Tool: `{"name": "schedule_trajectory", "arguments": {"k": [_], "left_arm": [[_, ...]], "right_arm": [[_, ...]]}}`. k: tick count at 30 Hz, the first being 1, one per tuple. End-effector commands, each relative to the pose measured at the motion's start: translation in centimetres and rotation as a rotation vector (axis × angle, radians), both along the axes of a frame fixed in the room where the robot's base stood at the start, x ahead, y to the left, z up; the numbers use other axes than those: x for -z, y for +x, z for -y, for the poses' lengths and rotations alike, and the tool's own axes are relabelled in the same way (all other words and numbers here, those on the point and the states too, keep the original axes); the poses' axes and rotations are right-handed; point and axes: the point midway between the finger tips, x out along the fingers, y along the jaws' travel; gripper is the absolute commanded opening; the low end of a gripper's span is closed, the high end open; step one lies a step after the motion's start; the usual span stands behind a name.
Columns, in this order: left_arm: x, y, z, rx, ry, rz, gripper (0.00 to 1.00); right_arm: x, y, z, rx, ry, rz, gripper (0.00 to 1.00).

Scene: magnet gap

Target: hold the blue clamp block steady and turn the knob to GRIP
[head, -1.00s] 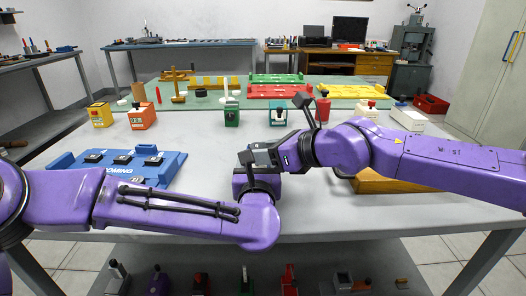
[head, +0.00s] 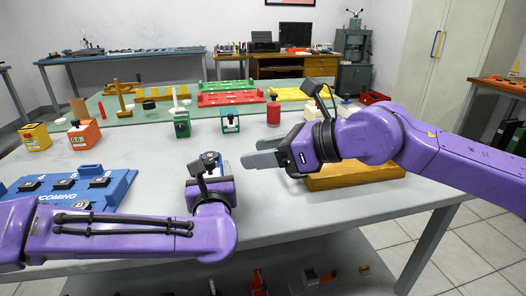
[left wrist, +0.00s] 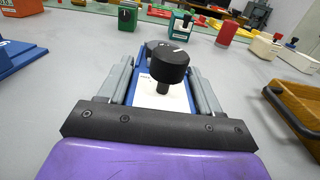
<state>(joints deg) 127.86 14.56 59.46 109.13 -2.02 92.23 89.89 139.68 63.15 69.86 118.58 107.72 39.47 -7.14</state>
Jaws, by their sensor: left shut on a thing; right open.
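The blue clamp block (left wrist: 127,84) sits between the two grey fingers of my left gripper (left wrist: 163,88), which is shut on it. A round black knob (left wrist: 169,64) stands up from the block, with a small white mark on its top; a white plate shows below it. I cannot read any GRIP label or the knob's setting. In the head view, the block's top (head: 210,161) shows just beyond my left gripper (head: 209,172), largely hidden by the wrist. My right gripper (head: 250,154) is open and empty, right of the block and apart from it.
A blue tray marked "COMING" (head: 118,187) lies at left. Yellow (head: 35,137), orange (head: 84,134), green (head: 181,124) and teal (head: 230,122) blocks stand behind. A red cylinder (head: 273,113) stands beyond my right gripper. A wooden tray (head: 350,176) lies under my right arm.

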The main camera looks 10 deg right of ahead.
Motion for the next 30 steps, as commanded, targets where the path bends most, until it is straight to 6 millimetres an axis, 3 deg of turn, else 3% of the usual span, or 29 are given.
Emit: {"name": "schedule_trajectory", "arguments": {"k": [9, 10, 12, 13, 23, 26, 30], "left_arm": [[0.0, 0.0, 0.0, 0.0, 0.001, 0.0, 0.27], [0.0, 0.0, 0.0, 0.0, 0.001, 0.0, 0.67], [0.0, 0.0, 0.0, 0.0, 0.001, 0.0, 0.9], [0.0, 0.0, 0.0, 0.0, 0.001, 0.0, 0.93], [0.0, -0.5, 0.0, 0.001, 0.0, 0.001, 0.93], [0.0, -2.2, 0.0, 0.003, 0.002, 0.0, 0.93], [-0.1, -5.8, 0.0, 0.004, 0.002, 0.001, 0.93]], "right_arm": [[0.0, 0.0, 0.0, 0.0, -0.001, -0.001, 0.53], [0.0, 0.0, 0.0, 0.0, -0.001, -0.001, 0.53], [0.0, 0.0, 0.0, 0.0, -0.001, -0.001, 0.53], [0.0, 0.0, 0.0, 0.0, -0.001, -0.001, 0.53], [0.0, 0.0, 0.0, 0.0, -0.001, -0.001, 0.53], [0.0, 0.0, 0.0, 0.0, -0.001, -0.001, 0.53], [0.0, 0.0, 0.0, 0.0, -0.001, -0.001, 0.53]]}}
